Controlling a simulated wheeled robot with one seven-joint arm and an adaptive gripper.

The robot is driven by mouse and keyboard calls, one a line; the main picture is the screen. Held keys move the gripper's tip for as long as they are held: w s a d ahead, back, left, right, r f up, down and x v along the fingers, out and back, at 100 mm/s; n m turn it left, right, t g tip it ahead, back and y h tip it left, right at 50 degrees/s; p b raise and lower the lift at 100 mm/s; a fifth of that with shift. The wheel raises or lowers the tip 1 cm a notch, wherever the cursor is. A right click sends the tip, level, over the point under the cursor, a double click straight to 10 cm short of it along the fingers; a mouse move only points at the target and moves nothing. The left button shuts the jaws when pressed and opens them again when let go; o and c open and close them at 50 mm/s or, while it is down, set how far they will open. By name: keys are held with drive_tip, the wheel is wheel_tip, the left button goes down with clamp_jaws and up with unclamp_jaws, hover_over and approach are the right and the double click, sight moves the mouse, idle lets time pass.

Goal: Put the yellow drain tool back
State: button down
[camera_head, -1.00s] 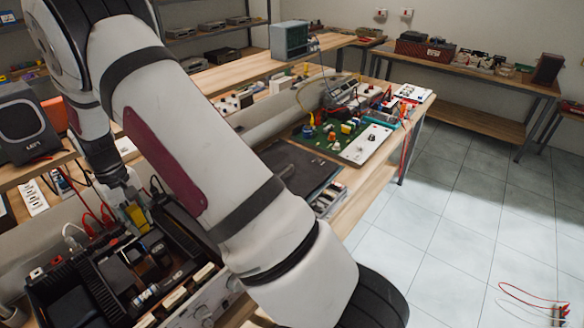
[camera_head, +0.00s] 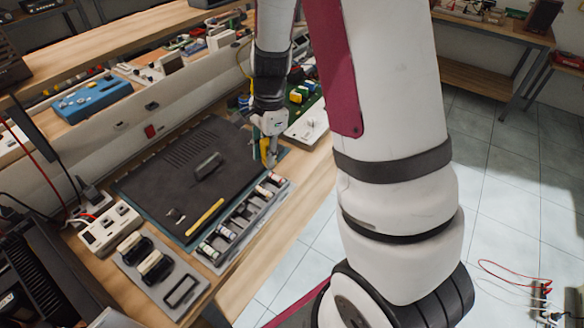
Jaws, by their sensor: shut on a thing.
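My gripper (camera_head: 267,152) points down over the far right corner of the dark work mat. It is shut on a small yellow piece (camera_head: 264,146), which looks like the yellow drain tool; my fingers hide much of it. A grey slotted rack (camera_head: 236,222) lies along the mat's right edge, in front of my gripper. It holds several small bottles, and some slots look empty. I cannot tell whether the held piece touches the rack or mat. Another slim yellow stick (camera_head: 205,217) lies on the mat's near part.
The dark mat (camera_head: 160,180) carries a black block (camera_head: 207,165). A grey tray with dark rollers (camera_head: 155,267) and a white power strip (camera_head: 108,228) are at the near left. A green board (camera_head: 303,108) and white panel (camera_head: 308,125) stand behind my gripper. My arm covers the right middle.

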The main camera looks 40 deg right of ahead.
drive_tip(key=s+d+f+m+t+h+b, duration=0.15)
drive_tip(key=s+f+m+b, duration=0.5)
drive_tip(key=m, duration=0.75)
drive_tip(key=shift+y, duration=0.25)
drive_tip(key=w+d+b, duration=0.1)
drive_tip(key=w+d, duration=0.9)
drive_tip(key=w, duration=0.1)
drive_tip(key=shift+d+f, duration=0.1)
drive_tip(key=shift+d, duration=0.2)
drive_tip(key=shift+s+f+b, duration=0.1)
drive_tip(key=shift+f+b, duration=0.25)
drive_tip(key=shift+f, duration=1.35)
drive_tip(key=shift+f, duration=0.15)
drive_tip(key=c, duration=1.3)
unclamp_jaws()
